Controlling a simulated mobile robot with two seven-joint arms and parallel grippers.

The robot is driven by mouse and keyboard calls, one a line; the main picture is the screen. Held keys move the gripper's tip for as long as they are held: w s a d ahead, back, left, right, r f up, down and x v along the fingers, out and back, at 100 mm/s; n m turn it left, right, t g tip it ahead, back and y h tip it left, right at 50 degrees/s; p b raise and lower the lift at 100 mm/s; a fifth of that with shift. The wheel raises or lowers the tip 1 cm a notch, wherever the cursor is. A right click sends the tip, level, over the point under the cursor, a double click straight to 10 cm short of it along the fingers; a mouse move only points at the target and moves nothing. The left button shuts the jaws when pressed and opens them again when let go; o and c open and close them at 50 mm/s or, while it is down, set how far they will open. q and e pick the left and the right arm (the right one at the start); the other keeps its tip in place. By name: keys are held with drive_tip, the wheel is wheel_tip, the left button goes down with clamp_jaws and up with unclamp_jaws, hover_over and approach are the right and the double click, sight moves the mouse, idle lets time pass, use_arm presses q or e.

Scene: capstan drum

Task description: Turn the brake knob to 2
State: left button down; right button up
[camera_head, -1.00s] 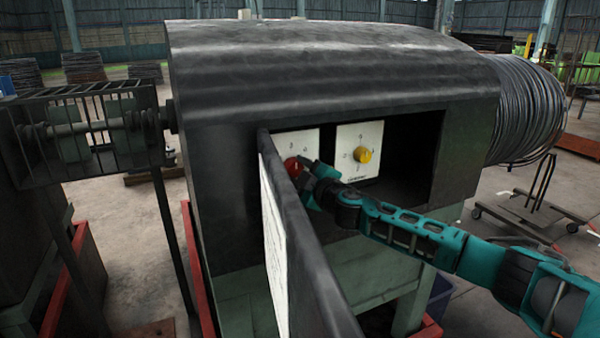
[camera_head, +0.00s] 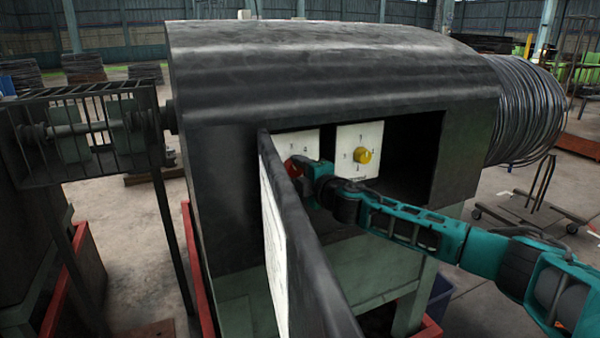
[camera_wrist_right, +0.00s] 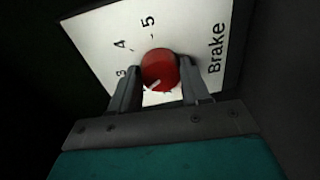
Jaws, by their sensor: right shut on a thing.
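The red brake knob (camera_wrist_right: 160,70) sits on a white dial plate (camera_wrist_right: 110,42) marked "Brake" in the right wrist view. The digits 3, 4 and 5 show; the lower part of the plate is hidden behind my gripper. A white mark shows on the knob's lower edge. My right gripper (camera_wrist_right: 162,92) has one finger on each side of the knob and is shut on it. In the head view the knob (camera_head: 293,167) is partly hidden by the gripper (camera_head: 302,170) and the open door. My left gripper is not in view.
The open door panel (camera_head: 300,255) stands out close to the left of my right arm. A second plate with a yellow knob (camera_head: 362,156) is to the right in the same recess. The recess edge (camera_head: 440,150) bounds the right side.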

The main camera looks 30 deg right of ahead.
drive_tip(key=shift+n, duration=1.1)
drive_tip(key=o, duration=1.1)
drive_tip(key=shift+c, duration=0.2)
